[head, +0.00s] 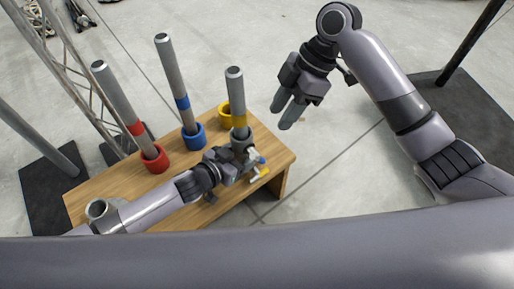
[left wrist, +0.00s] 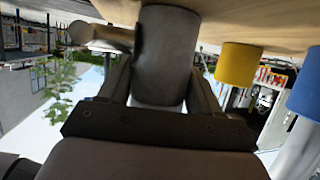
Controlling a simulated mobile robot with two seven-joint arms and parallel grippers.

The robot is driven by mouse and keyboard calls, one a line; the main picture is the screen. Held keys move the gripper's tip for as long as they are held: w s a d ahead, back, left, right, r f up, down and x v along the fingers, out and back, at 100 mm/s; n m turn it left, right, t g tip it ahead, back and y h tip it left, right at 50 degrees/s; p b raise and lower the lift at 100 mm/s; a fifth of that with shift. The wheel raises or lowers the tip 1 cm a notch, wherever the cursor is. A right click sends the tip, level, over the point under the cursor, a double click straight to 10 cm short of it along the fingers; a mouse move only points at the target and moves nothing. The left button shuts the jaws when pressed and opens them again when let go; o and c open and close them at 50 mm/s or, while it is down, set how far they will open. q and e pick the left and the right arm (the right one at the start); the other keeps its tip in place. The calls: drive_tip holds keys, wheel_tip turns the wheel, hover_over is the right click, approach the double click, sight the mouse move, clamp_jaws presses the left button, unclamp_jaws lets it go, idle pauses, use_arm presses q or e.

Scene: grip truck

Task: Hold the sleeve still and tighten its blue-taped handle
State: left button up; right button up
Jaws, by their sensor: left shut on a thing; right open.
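My left gripper (head: 238,150) is shut on the sleeve; the left wrist view shows the sleeve (left wrist: 167,58) between both fingers. A small handle with blue tape (head: 261,160) shows beside the sleeve, just right of my left gripper, which partly hides it. In the left wrist view a metallic handle (left wrist: 100,35) sticks out left of the sleeve. My right gripper (head: 286,112) is open and empty, apart from the handle, in the air above and right of it.
On the table (head: 225,205) a red-banded pole (head: 125,110) stands in a red collar and a blue-banded pole (head: 178,85) in a blue collar. A yellow collar (head: 225,115) is behind the sleeve. A yellow-marked piece (head: 260,175) lies near the front right.

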sight(254, 156)
drive_tip(key=s+a+f, duration=0.1)
drive_tip(key=a+f, duration=0.1)
drive_tip(key=f, duration=0.1)
drive_tip(key=s+a+f+n, duration=0.1)
drive_tip(key=f, duration=0.2)
drive_tip(key=s+a+f+n, duration=0.1)
drive_tip(key=a+f, duration=0.1)
drive_tip(key=f, duration=0.1)
drive_tip(key=shift+a+f+t, duration=0.35)
drive_tip(key=shift+f+t, duration=0.05)
clamp_jaws()
